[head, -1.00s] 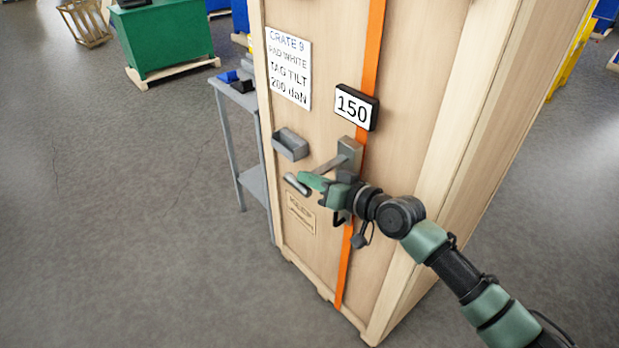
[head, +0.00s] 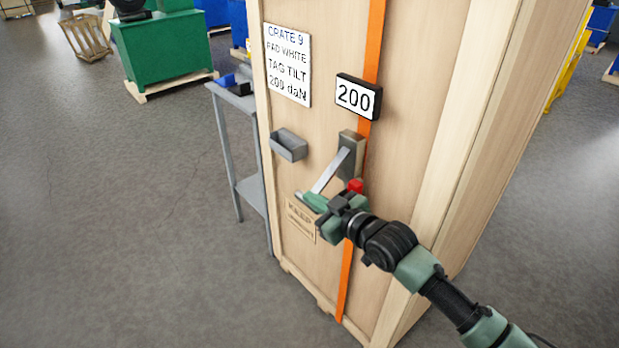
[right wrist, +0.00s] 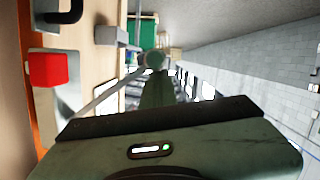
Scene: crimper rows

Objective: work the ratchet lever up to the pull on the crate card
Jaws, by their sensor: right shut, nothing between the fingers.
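The crate card (head: 288,65) on the crate's front reads "CRATE 9, PAD WHITE, TAG TILT, 200 daN". The black-framed display (head: 357,97) on the orange strap (head: 373,45) reads 200. Below it, the ratchet (head: 350,147) carries a metal lever (head: 331,171) that slants down to the left; it also shows in the right wrist view (right wrist: 105,98). My right gripper (head: 312,203) is shut and empty, its fingertips at the lever's handle end, partly hiding it. I cannot tell whether they touch. A red part (head: 355,186) sits just below the ratchet. My left gripper is not in view.
A grey open holder (head: 289,145) is fixed to the crate left of the ratchet. A grey side table (head: 238,100) with blue and dark items stands left of the crate. A green cabinet (head: 165,50) is farther back. The floor (head: 110,200) at left is clear.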

